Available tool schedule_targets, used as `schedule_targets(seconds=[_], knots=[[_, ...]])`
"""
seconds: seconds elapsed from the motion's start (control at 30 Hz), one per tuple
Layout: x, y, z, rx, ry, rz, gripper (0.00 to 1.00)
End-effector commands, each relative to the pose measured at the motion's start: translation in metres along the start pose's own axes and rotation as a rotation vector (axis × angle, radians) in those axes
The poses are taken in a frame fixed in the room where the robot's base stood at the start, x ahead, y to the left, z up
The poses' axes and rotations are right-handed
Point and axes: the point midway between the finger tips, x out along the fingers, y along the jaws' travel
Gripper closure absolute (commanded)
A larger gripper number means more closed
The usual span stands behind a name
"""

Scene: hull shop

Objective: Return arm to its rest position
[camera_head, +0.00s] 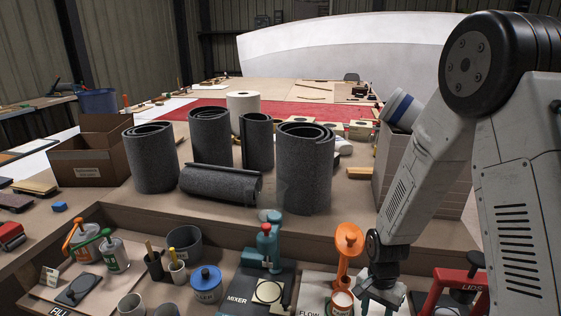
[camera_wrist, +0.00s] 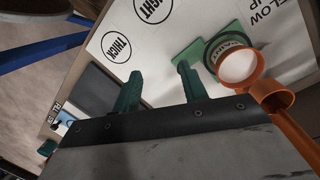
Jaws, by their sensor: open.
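My arm reaches down from the right in the head view. My gripper (camera_head: 380,292) hangs low over the front bench, just right of the orange stand (camera_head: 347,245) and a small cup (camera_head: 342,302). In the wrist view my gripper (camera_wrist: 159,72) shows two green fingers spread apart with nothing between them. There, a round cup with a pale top (camera_wrist: 238,64) and the orange stand's ring (camera_wrist: 272,94) are right of the fingers, close to the right one. I cannot tell whether they touch.
A teal mixer (camera_head: 268,245) stands left of the orange stand; a red lid press (camera_head: 457,287) stands to the right. Grey rolls (camera_head: 305,165) stand behind on the raised bench. A boxy crate (camera_head: 405,165) with a roll on it is close behind my forearm.

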Motion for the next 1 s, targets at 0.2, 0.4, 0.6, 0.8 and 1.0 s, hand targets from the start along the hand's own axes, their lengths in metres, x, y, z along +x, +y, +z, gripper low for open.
schedule_targets(seconds=[0.2, 0.4, 0.6, 0.8, 1.0], knots=[[-0.059, 0.031, 0.03, -0.247, -0.07, 0.056, 0.57], [-0.122, 0.059, 0.057, -0.434, -0.089, 0.059, 0.57], [-0.185, 0.095, 0.09, -0.608, -0.072, 0.04, 0.57], [-0.233, 0.13, 0.124, -0.734, -0.016, 0.009, 0.57], [-0.268, 0.161, 0.155, -0.793, 0.09, -0.035, 0.57]])
